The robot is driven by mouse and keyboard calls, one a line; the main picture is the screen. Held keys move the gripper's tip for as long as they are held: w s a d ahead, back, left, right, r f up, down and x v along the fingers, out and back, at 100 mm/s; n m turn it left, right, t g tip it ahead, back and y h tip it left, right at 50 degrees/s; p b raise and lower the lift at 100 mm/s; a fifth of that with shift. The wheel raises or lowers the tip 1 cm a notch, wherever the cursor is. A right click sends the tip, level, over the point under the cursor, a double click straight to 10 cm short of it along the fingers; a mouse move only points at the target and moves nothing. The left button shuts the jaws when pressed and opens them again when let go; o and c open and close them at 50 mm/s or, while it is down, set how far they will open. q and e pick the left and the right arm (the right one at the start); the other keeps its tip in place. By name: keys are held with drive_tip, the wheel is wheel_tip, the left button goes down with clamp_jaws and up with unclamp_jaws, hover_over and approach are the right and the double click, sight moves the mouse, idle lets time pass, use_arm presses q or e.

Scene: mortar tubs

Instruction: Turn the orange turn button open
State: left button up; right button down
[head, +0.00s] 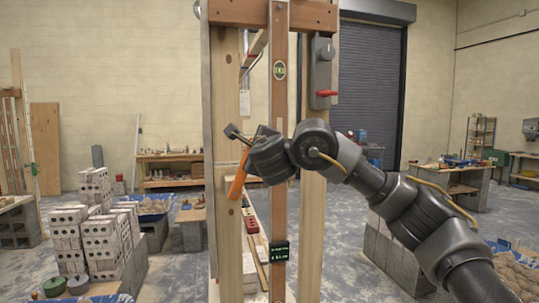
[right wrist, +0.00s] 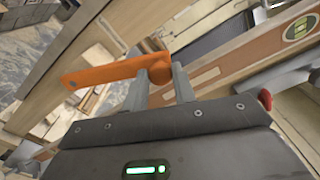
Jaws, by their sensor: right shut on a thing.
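The orange turn button (head: 238,176) shows in the head view against the pale timber post, its long arm hanging down and slightly to the left. In the right wrist view the orange turn button (right wrist: 100,74) is a flat bar with a rounded hub at its right end. My right gripper (head: 245,138) reaches it from the right; in the right wrist view its two fingers (right wrist: 160,72) stand either side of the hub end, shut on it. The gripper body hides part of the button in the head view. My left gripper is not in view.
A wooden frame with a red-brown spirit level (head: 279,100) stands directly ahead. A grey box with a red lever (head: 327,93) is mounted at its upper right. Stacked bricks (head: 100,235) stand at left. A roller shutter (head: 370,80) and workbenches are farther back.

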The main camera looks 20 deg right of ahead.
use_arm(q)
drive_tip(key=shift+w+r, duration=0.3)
use_arm(e)
drive_tip(key=shift+w+a+r+n, duration=0.1)
drive_tip(key=shift+a+r+n, duration=0.1)
drive_tip(key=shift+a+n, duration=0.6)
drive_tip(key=shift+a+r+n, duration=0.15)
drive_tip(key=shift+a+n, duration=0.45)
drive_tip(key=shift+a, duration=0.45)
drive_tip(key=shift+w+a+r+n, duration=0.1)
drive_tip(key=shift+a+r+n, duration=0.1)
drive_tip(key=shift+a+n, duration=0.6)
drive_tip(key=shift+a, duration=0.1)
drive_tip(key=c, duration=1.5)
unclamp_jaws()
drive_tip(key=o, duration=0.4)
drive_tip(key=shift+a+f, duration=0.1)
drive_tip(key=shift+a, duration=0.05)
drive_tip(key=shift+c, duration=0.2)
use_arm(q)
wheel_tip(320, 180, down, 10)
drive_tip(key=b, duration=0.9)
drive_tip(key=shift+b, duration=0.3)
use_arm(e)
drive_tip(key=s, duration=1)
drive_tip(key=shift+s+a, duration=0.4)
